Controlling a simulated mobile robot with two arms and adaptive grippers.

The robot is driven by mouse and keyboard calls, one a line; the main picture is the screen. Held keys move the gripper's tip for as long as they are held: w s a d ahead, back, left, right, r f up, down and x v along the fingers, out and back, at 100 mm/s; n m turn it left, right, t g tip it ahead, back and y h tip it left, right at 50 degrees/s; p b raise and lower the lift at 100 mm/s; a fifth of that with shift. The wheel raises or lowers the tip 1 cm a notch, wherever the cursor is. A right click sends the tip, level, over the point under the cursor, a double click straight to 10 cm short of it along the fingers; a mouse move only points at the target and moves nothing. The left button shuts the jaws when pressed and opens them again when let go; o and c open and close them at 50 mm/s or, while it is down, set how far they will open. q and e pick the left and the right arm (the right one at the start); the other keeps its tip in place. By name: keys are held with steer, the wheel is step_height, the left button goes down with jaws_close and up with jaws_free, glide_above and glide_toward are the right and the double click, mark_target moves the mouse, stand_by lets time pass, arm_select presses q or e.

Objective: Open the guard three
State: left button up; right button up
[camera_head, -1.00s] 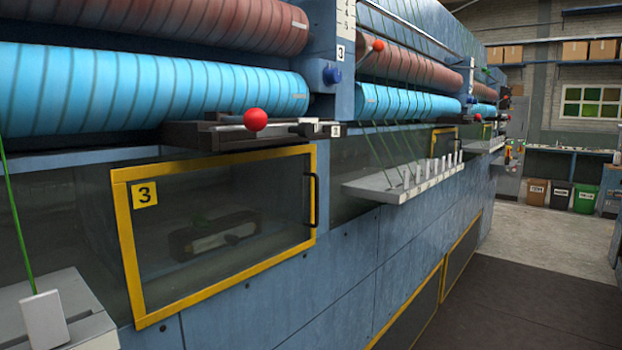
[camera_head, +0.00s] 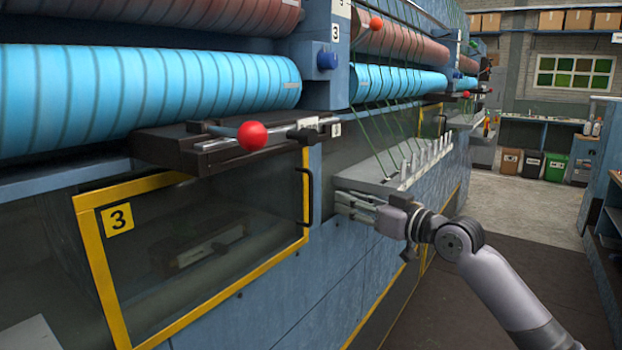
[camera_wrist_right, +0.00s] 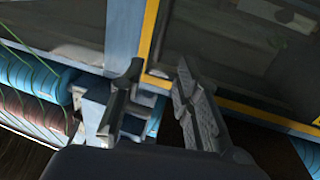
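Guard three (camera_head: 200,255) is a see-through panel in a yellow frame with a yellow "3" label at its upper left. It looks shut against the blue machine. Its dark upright handle (camera_head: 306,195) is on the right side of the frame. My right gripper (camera_head: 350,206) is to the right of the handle, apart from it, with its fingers pointing left. In the right wrist view my right gripper (camera_wrist_right: 158,76) is open with nothing between its fingers, and the yellow guard frame (camera_wrist_right: 150,30) shows beyond them. My left gripper is not in view.
A dark carriage with a red ball knob (camera_head: 252,135) juts out above the guard and covers part of its top edge. A grey shelf with several white pegs (camera_head: 425,160) sticks out behind my right gripper. The floor (camera_head: 510,215) to the right is clear.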

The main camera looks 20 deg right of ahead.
steer(key=p+x, duration=0.4)
steer(key=x, duration=0.9)
steer(key=shift+c, duration=0.2)
jaws_close()
